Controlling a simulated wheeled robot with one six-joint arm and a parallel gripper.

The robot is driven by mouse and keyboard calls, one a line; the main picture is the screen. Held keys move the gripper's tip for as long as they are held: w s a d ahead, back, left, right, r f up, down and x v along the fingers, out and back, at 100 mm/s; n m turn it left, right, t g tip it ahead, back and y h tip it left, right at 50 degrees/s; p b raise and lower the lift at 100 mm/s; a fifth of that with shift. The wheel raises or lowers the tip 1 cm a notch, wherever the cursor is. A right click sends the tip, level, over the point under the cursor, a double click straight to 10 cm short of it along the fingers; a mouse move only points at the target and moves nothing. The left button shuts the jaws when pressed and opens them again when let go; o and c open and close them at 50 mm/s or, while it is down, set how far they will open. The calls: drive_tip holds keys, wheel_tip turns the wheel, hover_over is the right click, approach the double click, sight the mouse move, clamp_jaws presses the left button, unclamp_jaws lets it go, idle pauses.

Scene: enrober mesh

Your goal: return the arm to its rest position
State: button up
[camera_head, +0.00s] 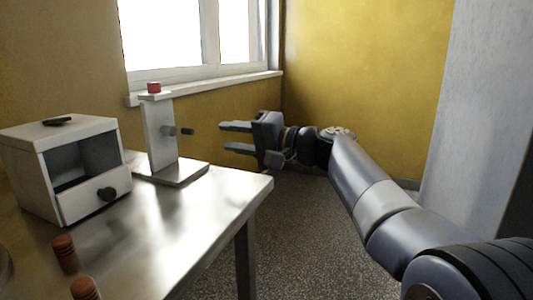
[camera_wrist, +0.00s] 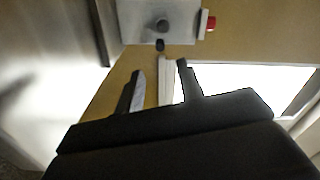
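My gripper (camera_head: 236,138) is at the middle of the head view, level, with its two fingers apart and pointing left. Nothing is between the fingers. It hangs in the air beyond the right end of the metal table (camera_head: 222,200), to the right of a grey stand and not touching it. In the wrist view the two fingers (camera_wrist: 160,88) also show spread, with the wall and window sill behind them. My arm reaches in from the lower right of the head view.
The upright stand (camera_head: 160,135) has a red button (camera_head: 154,87) on top and a dark knob on its side. A white box (camera_head: 70,165) with an open front stands left of it. Brown ribbed pieces (camera_head: 65,253) are at the near left. A window is behind; floor right of the table is clear.

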sight(192, 132)
drive_tip(key=b+x, duration=0.1)
drive_tip(key=x, duration=0.9)
drive_tip(key=shift+a, duration=0.25)
drive_tip(key=shift+s+d+m+p, duration=0.1)
drive_tip(key=shift+d+m+p, duration=0.05)
drive_tip(key=shift+m+p, duration=1)
drive_tip(key=shift+s+f+m+p, duration=0.1)
drive_tip(key=shift+f+m+p, duration=0.3)
drive_tip(key=shift+m, duration=0.4)
drive_tip(key=shift+s+f+m+p, duration=0.1)
drive_tip(key=shift+f+m+p, duration=0.1)
drive_tip(key=shift+m+p, duration=0.4)
